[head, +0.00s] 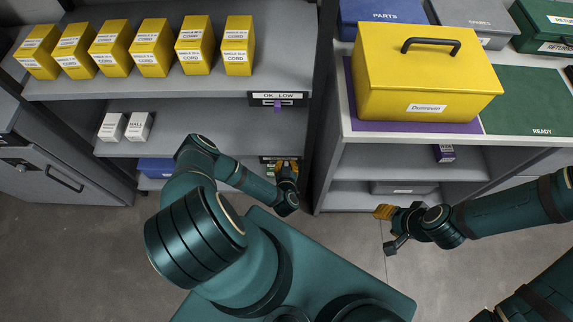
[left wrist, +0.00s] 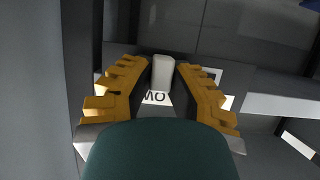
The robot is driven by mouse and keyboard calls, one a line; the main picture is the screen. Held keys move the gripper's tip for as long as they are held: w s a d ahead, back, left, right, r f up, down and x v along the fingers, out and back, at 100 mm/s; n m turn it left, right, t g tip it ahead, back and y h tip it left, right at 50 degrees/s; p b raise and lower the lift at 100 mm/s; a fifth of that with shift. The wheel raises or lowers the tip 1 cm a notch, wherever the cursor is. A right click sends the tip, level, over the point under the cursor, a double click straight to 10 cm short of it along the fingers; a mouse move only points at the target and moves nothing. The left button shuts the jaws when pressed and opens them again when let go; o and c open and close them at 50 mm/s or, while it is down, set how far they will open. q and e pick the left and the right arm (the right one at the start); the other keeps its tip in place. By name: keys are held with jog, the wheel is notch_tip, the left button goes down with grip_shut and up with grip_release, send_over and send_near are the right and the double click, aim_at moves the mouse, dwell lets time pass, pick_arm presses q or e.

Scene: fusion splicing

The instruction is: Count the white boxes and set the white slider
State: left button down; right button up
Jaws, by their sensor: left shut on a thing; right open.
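Two white boxes stand side by side on the middle left shelf in the head view, a left one (head: 112,127) and a right one (head: 138,127). My left gripper (head: 287,168) is at the right end of a lower shelf, in front of a slider panel (head: 267,159) that it partly hides. In the left wrist view the white slider (left wrist: 163,72) is between the yellow fingers of my left gripper (left wrist: 164,85), which are shut on it. Part of an upside-down label shows just below the slider. My right gripper (head: 388,230) is open and empty above the floor.
Several yellow cord boxes (head: 152,48) line the top left shelf (head: 180,85). A panel marked OK and LOW with a purple slider (head: 278,105) is on its edge. A yellow toolbox (head: 425,75) stands on the right unit. A shelf post (head: 322,90) rises near my left gripper.

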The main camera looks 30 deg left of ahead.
aim_at(287, 165)
pick_arm(q)
jog(key=c, duration=0.9)
grip_release()
jog(key=shift+w+d, duration=0.15)
jog(key=shift+w, duration=0.05)
jog(key=shift+r, duration=0.1)
notch_tip(287, 165, up, 10)
jog(key=shift+f, duration=0.1)
jog(key=shift+s, duration=0.1)
